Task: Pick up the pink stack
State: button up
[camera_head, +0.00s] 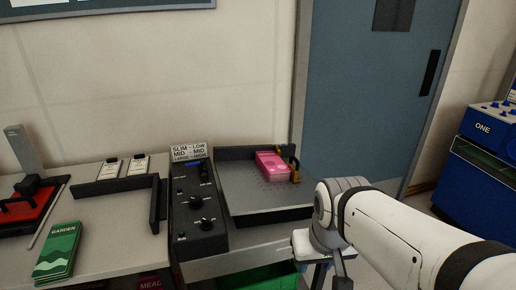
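The pink stack (271,165) is a small block with a lighter pattern on its top. It lies on a grey platform (240,192) with dark raised edges, near the platform's back right. A small yellow and black piece (294,170) stands close against its right side; I cannot tell what it is or whether it touches. My white arm comes in from the lower right, in front of and to the right of the platform. My gripper's fingertips do not show, and nothing visible of my arm touches the stack.
A dark control box (198,212) with knobs and a size sign (188,151) stands left of the platform. A green GARDEN stack (57,252) lies at the left. A green bin (262,277) sits below. A blue machine (487,135) stands at the right, beyond a blue-grey door (372,95).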

aim_at(273, 168)
jog(key=u, duration=0.05)
jog(key=i, duration=1)
jog(key=z, duration=0.05)
